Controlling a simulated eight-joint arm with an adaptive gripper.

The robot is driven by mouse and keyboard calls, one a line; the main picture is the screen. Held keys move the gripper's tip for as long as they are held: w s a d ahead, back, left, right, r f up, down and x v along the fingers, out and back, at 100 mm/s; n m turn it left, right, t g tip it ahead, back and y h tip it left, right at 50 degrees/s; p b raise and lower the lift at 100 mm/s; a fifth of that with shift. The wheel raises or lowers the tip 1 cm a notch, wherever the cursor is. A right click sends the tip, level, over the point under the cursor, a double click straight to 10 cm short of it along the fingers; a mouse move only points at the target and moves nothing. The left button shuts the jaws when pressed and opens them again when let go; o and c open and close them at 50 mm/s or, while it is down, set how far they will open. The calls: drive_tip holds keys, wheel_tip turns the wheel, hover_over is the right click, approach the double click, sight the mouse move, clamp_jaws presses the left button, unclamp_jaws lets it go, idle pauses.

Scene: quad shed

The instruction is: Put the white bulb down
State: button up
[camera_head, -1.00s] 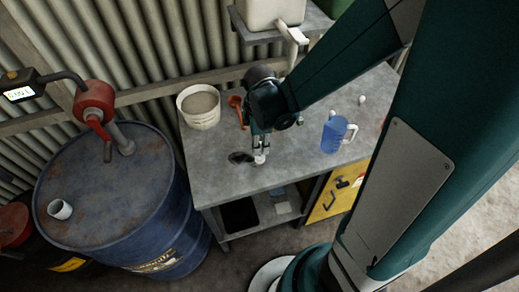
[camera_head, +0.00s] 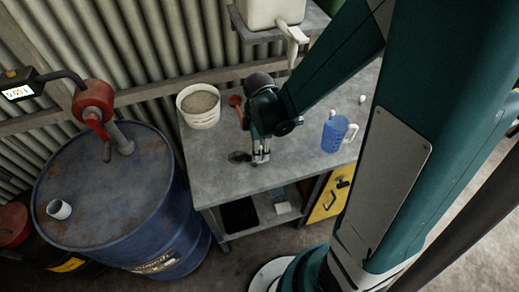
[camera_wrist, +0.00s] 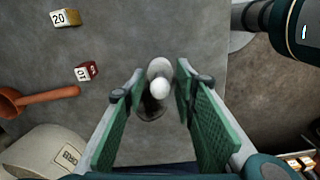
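The white bulb (camera_wrist: 160,86) is in the wrist view, between the two green-padded fingers of my gripper (camera_wrist: 160,72). A gap shows on each side of it, so the fingers are open around it. A paler round part lies just beyond its bright end. In the head view my gripper (camera_head: 261,160) points down, low over the front of the grey workbench (camera_head: 225,182). The bulb is hard to make out there between the fingers. I cannot tell for sure whether it rests on the bench top.
A dark patch (camera_head: 239,157) lies left of my gripper. The wrist view shows two numbered blocks (camera_wrist: 65,18) (camera_wrist: 86,71). The bench's front left is clear.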

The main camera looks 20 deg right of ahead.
drive_tip(key=shift+r, duration=0.25)
wheel_tip(320, 180, up, 12)
drive_tip(key=p, duration=0.1)
idle(1.1)
idle(0.7)
wheel_tip(320, 180, up, 12)
drive_tip(key=r+m+t, duration=0.1)
drive_tip(key=m+t, duration=0.5)
drive_tip(key=m, duration=0.7)
hover_over(261, 147)
drive_tip(key=s+d, duration=0.3)
drive_tip(key=s, duration=0.3)
drive_tip(key=shift+s+d+r+m+t, duration=0.15)
drive_tip(key=shift+s+r+m+t, duration=0.3)
drive_tip(key=shift+m, duration=0.35)
drive_tip(key=shift+s+d+r+m+t, duration=0.15)
drive_tip(key=shift+s+r+m, duration=0.1)
drive_tip(key=shift+s+m, duration=0.4)
drive_tip(key=shift+w, duration=0.15)
wheel_tip(261, 147, down, 8)
drive_tip(key=b, duration=0.7)
drive_tip(key=shift+r, duration=0.2)
